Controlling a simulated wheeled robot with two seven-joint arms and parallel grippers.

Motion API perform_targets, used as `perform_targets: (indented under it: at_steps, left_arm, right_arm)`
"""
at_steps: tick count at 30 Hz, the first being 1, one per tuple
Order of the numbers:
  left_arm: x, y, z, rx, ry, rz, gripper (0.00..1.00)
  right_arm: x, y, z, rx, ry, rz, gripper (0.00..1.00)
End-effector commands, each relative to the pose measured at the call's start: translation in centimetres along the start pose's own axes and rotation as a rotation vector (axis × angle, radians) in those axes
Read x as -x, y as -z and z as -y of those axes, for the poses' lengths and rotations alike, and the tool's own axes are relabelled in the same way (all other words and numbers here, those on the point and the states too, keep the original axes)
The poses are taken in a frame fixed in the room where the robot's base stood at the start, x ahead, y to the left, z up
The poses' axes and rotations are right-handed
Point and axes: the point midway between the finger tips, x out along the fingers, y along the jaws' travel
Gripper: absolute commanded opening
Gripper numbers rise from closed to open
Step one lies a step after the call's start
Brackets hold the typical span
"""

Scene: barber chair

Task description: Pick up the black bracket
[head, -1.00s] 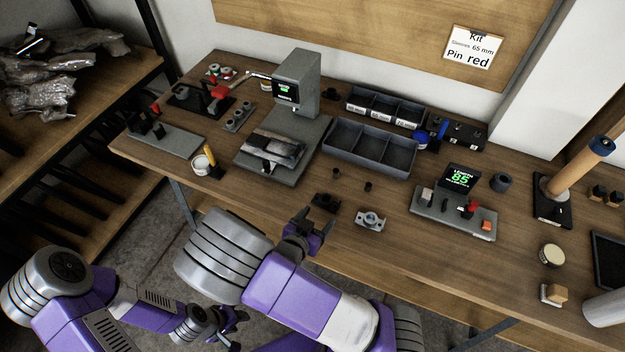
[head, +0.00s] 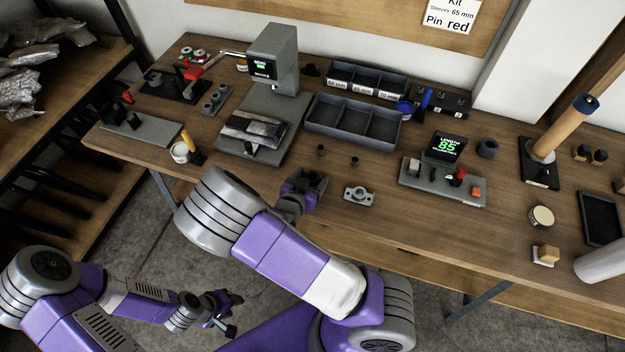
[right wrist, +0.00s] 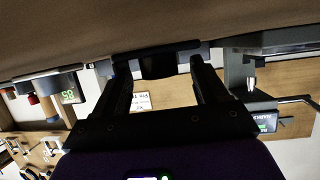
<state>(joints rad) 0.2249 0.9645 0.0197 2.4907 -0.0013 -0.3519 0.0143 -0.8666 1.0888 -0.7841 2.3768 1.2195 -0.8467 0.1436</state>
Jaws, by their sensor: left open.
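The black bracket (right wrist: 158,66) shows in the right wrist view between the two fingers of my right gripper (right wrist: 162,80), against the brown table top. It has a dark central block on a wider flat base. The fingers stand on either side of the block with visible gaps, so the gripper is open around it. In the head view my right gripper (head: 312,184) is at the table's front edge and mostly covers the bracket. My left gripper (head: 222,312) is open and empty, low over the floor, away from the table.
A silver bracket (head: 359,196) lies just right of my right gripper. Two small dark pegs (head: 354,162) stand behind it. A grey divided bin (head: 352,128), a press (head: 272,75) and a length gauge (head: 443,180) stand around.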

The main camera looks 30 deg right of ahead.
Motion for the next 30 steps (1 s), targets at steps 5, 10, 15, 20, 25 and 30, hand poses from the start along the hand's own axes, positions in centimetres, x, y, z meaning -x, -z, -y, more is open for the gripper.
perform_targets:
  at_steps: [5, 10, 15, 20, 25, 30]
  left_arm:
    - [0.0, 0.0, 0.0, 0.0, 0.0, 0.0, 0.43]
    - [0.0, 0.0, 0.0, 0.0, 0.0, 0.0, 0.43]
    - [0.0, 0.0, 0.0, 0.0, 0.0, 0.0, 0.43]
    - [0.2, 0.0, -0.1, 0.0, 0.0, 0.0, 0.43]
    - [1.5, -0.1, -0.6, 0.0, 0.0, 0.0, 0.43]
    - [3.0, -0.1, -1.1, 0.0, 0.0, 0.0, 0.43]
  right_arm:
    - [0.0, 0.0, 0.0, 0.0, 0.0, 0.0, 0.46]
    - [0.0, 0.0, 0.0, 0.0, 0.0, 0.0, 0.2]
    - [0.0, 0.0, 0.0, -0.001, 0.0, -0.001, 0.11]
    - [0.2, 0.4, 0.0, -0.002, 0.001, -0.001, 0.11]
    - [1.3, 3.0, 0.1, -0.006, 0.002, -0.001, 0.11]
    - [2.7, 6.4, 0.1, -0.005, 0.002, 0.0, 0.11]
